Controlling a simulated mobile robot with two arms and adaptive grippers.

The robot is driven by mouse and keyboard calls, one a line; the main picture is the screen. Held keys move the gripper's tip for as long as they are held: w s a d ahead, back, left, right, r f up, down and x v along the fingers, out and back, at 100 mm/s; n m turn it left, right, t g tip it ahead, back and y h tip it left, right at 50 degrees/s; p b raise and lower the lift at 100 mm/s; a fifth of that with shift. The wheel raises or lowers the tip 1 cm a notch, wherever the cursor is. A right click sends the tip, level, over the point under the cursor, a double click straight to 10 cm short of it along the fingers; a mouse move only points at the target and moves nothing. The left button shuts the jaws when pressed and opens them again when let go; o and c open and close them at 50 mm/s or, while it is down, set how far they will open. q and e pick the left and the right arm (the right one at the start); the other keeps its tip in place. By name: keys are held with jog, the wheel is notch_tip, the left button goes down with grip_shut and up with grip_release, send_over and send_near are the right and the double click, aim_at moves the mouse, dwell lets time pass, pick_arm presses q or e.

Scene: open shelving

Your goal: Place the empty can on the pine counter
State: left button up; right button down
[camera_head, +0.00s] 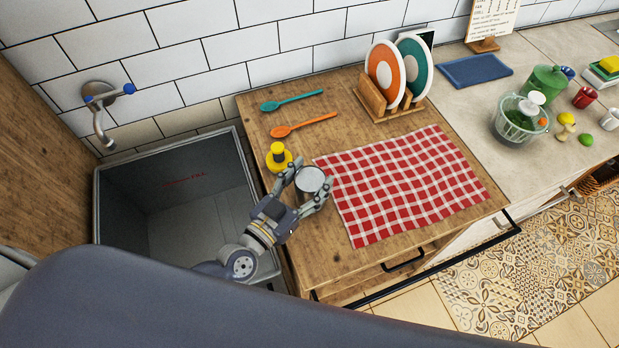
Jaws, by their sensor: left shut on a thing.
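The empty can (310,179) shows as a round grey-white top with a metal rim, at the left edge of the red checked cloth. My left gripper (308,189) is shut on the can, with one finger on each side of it. The can is over the wooden pine counter (290,226); its lower part is hidden, so I cannot tell whether it touches the wood. My right gripper is not in view.
The checked cloth (405,185) lies to the right. Two spoons (303,125) and a plate rack (388,108) are farther back. A deep sink (175,190) opens at left. Bare wood shows at front.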

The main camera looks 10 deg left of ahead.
pick_arm(q)
jog(key=shift+f, duration=0.15)
jog(key=o, duration=1.1)
jog(key=b+v, duration=0.2)
jog(key=v, duration=1)
jog(key=shift+b, duration=0.35)
jog(key=shift+s, duration=0.1)
